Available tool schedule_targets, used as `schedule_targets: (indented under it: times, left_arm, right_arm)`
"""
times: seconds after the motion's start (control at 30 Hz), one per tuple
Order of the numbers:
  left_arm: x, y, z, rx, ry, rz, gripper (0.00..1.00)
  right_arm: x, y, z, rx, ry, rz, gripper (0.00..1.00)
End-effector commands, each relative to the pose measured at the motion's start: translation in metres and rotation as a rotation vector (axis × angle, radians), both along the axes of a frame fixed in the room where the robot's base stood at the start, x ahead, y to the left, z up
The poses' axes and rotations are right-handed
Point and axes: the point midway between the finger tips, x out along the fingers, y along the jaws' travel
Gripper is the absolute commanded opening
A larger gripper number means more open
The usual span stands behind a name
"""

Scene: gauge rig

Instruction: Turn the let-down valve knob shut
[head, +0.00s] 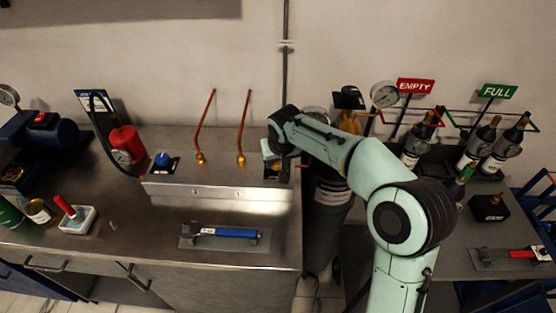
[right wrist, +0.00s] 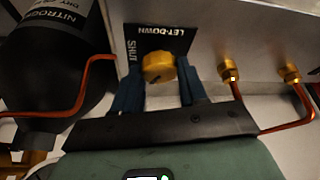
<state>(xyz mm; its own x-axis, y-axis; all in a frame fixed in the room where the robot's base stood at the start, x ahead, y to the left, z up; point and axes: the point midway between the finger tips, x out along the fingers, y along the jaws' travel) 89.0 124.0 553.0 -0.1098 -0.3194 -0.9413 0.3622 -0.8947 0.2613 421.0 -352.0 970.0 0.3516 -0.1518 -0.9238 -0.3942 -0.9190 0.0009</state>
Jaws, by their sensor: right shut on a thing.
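The let-down valve knob (right wrist: 159,67) is a round yellow knob in the right wrist view. It sits in front of a black plate (right wrist: 160,38) lettered LET-DOWN, with SHUT along its left side. My right gripper (right wrist: 160,88) has its blue fingers on either side of the knob and is shut on it. In the head view my right gripper (head: 274,158) is at the right end of the metal rig box (head: 218,200), covering most of the knob. A small dark mark shows on the knob; its exact turn is hard to read. My left gripper is out of view.
Copper pipes (head: 243,125) rise from brass fittings left of the gripper. A dark nitrogen cylinder (head: 327,210) stands right of the bench. A blue-handled tool (head: 225,232) lies in front.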

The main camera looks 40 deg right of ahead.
Motion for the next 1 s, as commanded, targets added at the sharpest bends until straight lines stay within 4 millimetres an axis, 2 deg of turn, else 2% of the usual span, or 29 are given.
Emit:
schedule_targets:
  times: [0.47, 1.0]
  left_arm:
    - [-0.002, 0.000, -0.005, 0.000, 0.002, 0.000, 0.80]
    - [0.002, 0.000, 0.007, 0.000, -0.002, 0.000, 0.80]
  right_arm:
    - [0.003, 0.003, 0.001, -0.001, -0.001, -0.451, 0.12]
    - [0.005, 0.004, 0.002, -0.001, -0.001, -0.916, 0.12]
